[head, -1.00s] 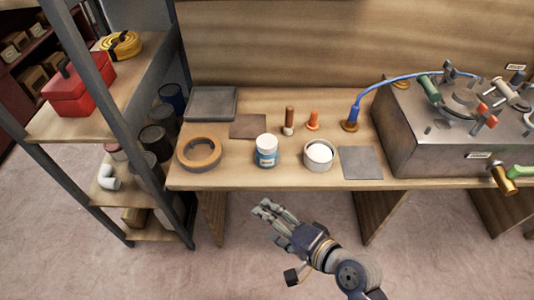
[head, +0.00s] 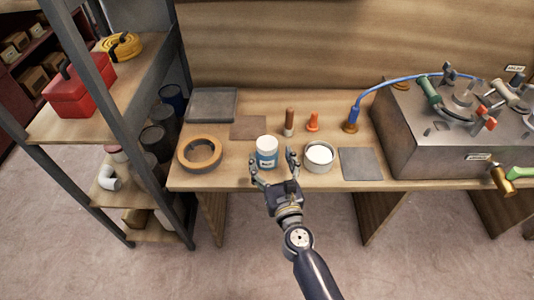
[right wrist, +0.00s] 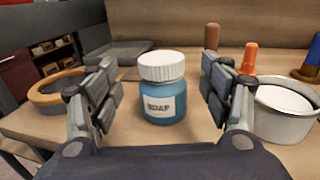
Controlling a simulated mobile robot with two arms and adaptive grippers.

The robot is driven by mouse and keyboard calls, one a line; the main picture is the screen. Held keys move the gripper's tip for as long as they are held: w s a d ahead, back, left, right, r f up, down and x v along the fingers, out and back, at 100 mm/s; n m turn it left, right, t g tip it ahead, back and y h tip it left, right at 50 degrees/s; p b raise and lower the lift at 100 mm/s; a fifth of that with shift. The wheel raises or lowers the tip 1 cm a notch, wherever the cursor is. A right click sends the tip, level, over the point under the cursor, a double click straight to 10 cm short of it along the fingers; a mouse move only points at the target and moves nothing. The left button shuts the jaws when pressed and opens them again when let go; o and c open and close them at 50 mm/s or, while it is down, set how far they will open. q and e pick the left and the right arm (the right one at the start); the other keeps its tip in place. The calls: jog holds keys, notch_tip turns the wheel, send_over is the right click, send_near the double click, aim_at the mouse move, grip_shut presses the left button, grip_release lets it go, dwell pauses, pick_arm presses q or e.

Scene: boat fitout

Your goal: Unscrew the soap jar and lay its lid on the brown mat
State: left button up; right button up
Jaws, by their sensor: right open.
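The soap jar (head: 266,156) is a blue jar with a white lid (head: 267,142), standing upright near the front edge of the bench. In the right wrist view the jar (right wrist: 163,100) reads "SOAP", and its white lid (right wrist: 161,66) is on it. My right gripper (head: 273,162) is open at the front of the jar, with one finger on each side and gaps between fingers and jar. The brown mat (head: 249,127) lies flat and bare behind the jar, slightly left. My left gripper is in neither view.
A tape roll (head: 200,153) lies left of the jar. A white-filled pot (head: 319,157) stands close on the right, with a grey square (head: 360,163) beyond. A dark tray (head: 210,104), a brown-handled item (head: 289,122) and an orange cone (head: 313,121) are behind.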

aim_at(267, 143)
jog(key=shift+x, duration=3.05)
jog(key=shift+f, duration=0.1)
jog(key=c, duration=1.3)
jog(key=shift+c, duration=0.2)
jog(key=shift+r+p, duration=0.6)
jog(key=shift+r, duration=0.2)
notch_tip(267, 143, up, 3)
jog(key=shift+f+p, duration=0.2)
jog(key=shift+p, duration=1.05)
jog(key=shift+s+d+r, duration=0.15)
jog(key=shift+s+d, duration=1.45)
jog(key=shift+s, duration=0.55)
jog(key=shift+s+d+r, duration=0.15)
jog(key=shift+s+d, duration=1.45)
jog(key=shift+s, duration=0.6)
jog(key=shift+s+d+r, duration=0.2)
jog(key=shift+s+d, duration=1.4)
jog(key=shift+s, duration=0.55)
